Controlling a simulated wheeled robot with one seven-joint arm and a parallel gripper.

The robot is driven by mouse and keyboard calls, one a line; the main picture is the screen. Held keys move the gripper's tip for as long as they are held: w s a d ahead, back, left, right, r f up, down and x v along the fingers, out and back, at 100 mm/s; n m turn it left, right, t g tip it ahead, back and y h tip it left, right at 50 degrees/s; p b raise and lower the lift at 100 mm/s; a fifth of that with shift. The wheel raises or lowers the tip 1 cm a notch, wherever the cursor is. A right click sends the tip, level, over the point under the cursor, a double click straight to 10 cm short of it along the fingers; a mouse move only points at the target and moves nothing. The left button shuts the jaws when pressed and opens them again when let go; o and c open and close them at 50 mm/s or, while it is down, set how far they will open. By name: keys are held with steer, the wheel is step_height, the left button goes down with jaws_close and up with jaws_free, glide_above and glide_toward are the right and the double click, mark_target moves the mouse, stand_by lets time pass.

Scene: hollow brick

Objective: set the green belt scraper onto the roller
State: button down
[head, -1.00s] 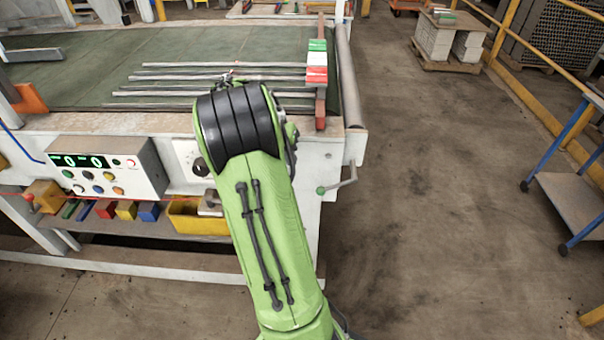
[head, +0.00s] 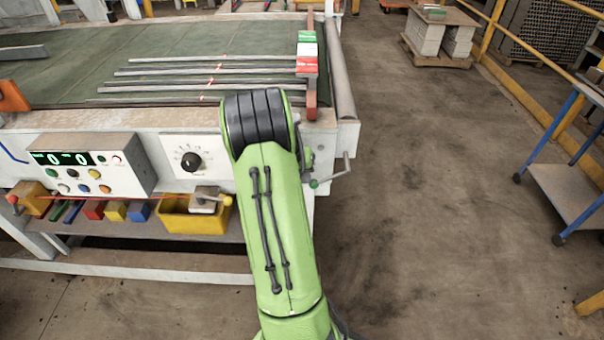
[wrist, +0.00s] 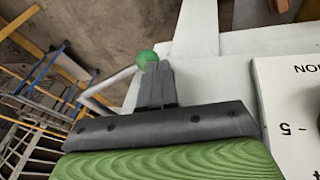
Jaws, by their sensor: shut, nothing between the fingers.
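A lever with a green ball knob (head: 313,184) sticks out from the white frame's right end, below a grey roller (head: 342,72). A red-brown bar (head: 311,95) with a green, white and red block on it lies along the roller's left side. I cannot tell which part is the scraper. In the wrist view, the knob (wrist: 147,59) and its pale rod (wrist: 112,79) show at my gripper's fingertips. My gripper (wrist: 156,66) is shut and empty; whether it touches the knob, I cannot tell.
The white frame carries a control box (head: 90,166) and a dial plate (head: 190,160); the dial plate also shows close at right in the wrist view (wrist: 292,105). A yellow bin (head: 190,217) sits on the shelf below. The floor right of the frame is clear up to a blue-legged cart (head: 570,190).

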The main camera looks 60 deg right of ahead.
steer(key=s+d+f+n+g+h+b, duration=0.2)
steer(key=s+f+g+h+b, duration=0.4)
steer(key=f+g+b, duration=0.3)
steer(key=shift+s+d+f+g+h, duration=0.3)
steer(key=shift+s+d+f+g, duration=0.05)
steer(key=shift+d+g, duration=0.35)
stand_by(0.3)
stand_by(0.4)
steer(key=p+v, duration=0.2)
steer(key=v, duration=1.4)
